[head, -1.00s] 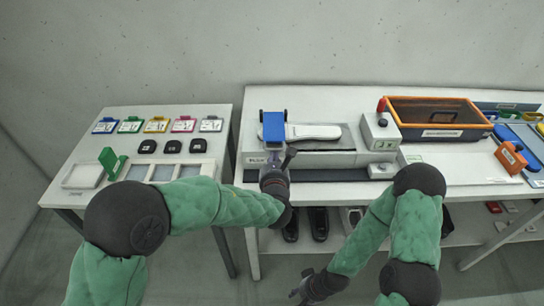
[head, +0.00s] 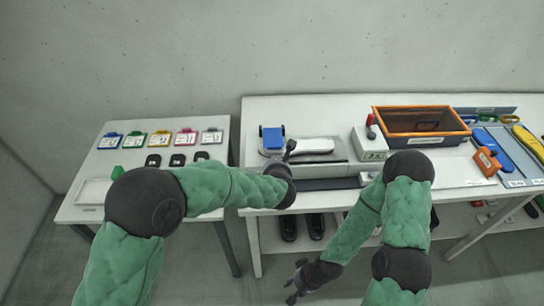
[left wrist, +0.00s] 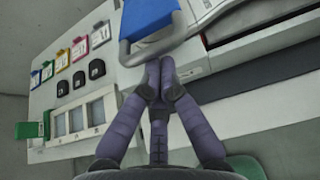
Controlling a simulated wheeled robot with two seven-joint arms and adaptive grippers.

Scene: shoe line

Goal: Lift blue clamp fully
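The blue clamp (head: 274,138) is hinged at the left end of a grey press on the right-hand table. In the left wrist view the blue clamp (left wrist: 150,18) fills the top, with a grey loop handle (left wrist: 134,60) at its near end. My left gripper (left wrist: 161,70) has its fingertips together right at the handle; I cannot tell whether they pinch the bar or only press on it. In the head view my left gripper (head: 287,160) is in front of the clamp, partly hidden by its own wrist. My right gripper (head: 294,281) hangs low in front of the table, open and empty.
A white shoe-shaped piece (head: 313,146) lies right of the clamp. A control box (head: 371,145) with a red-topped post and an orange-rimmed bin (head: 420,119) stand further right. The left table (head: 134,156) holds coloured cards and black pieces. Dark shoes are on the lower shelf.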

